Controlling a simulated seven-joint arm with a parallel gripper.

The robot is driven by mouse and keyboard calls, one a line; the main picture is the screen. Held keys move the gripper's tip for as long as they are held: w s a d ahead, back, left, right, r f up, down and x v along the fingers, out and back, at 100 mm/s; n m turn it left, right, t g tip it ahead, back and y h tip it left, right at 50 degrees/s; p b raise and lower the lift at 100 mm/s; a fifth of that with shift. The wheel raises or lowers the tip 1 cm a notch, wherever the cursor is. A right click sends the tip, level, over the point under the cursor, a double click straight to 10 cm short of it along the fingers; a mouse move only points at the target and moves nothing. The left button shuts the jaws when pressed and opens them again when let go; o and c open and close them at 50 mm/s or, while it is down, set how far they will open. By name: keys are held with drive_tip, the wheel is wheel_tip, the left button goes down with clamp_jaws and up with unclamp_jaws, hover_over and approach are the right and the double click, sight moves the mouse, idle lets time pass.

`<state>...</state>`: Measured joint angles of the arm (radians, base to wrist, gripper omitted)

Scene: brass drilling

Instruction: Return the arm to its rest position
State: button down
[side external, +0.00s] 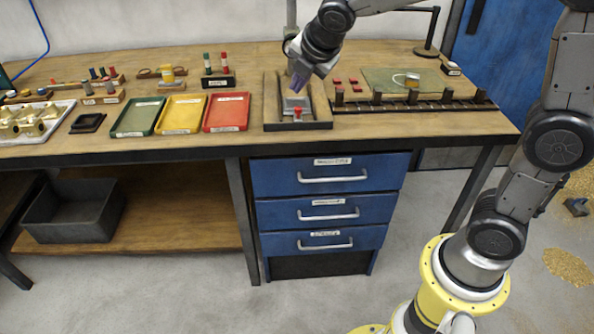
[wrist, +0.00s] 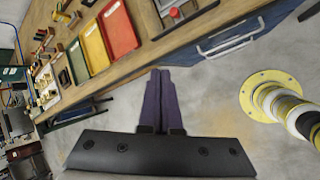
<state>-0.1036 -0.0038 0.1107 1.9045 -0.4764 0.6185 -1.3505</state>
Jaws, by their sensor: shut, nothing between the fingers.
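My gripper (side external: 298,80) is at the end of my arm, in front of the drilling fixture (side external: 320,113) as seen in the side external view. In the wrist view my gripper (wrist: 160,72) shows two dark purple fingers pressed together with nothing between them. Below them in that view is grey floor, and the bench edge runs diagonally past the fingertips. The fixture is a dark tray with a grey block and a red knob (side external: 298,112). I cannot tell the exact gap between fingers and fixture.
A green tray (side external: 138,118), a yellow tray (side external: 181,115) and a red tray (side external: 227,112) stand left of the fixture. A tray of brass parts (side external: 30,122) is at far left. A rail with dark posts (side external: 415,104) lies right. Blue drawers (side external: 330,175) are below the bench (side external: 400,125).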

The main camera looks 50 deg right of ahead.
drive_tip(key=s+d+r+m, duration=0.1)
drive_tip(key=s+r+m, duration=0.15)
drive_tip(key=s, duration=0.35)
drive_tip(key=s+d+r+m, duration=0.1)
drive_tip(key=s+r+m, duration=0.1)
drive_tip(key=s+m, duration=0.25)
drive_tip(key=s+a+f+m+y, duration=0.1)
drive_tip(key=s+f+m, duration=0.2)
drive_tip(key=s+m, duration=0.3)
drive_tip(key=s+a+f+m+g+y, duration=0.1)
drive_tip(key=s+a+f+m, duration=0.1)
drive_tip(key=s+m, duration=0.5)
drive_tip(key=shift+s+a+f+y, duration=0.25)
drive_tip(key=shift+s+f, duration=0.35)
drive_tip(key=shift+s, duration=1.5)
drive_tip(key=shift+d, duration=0.1)
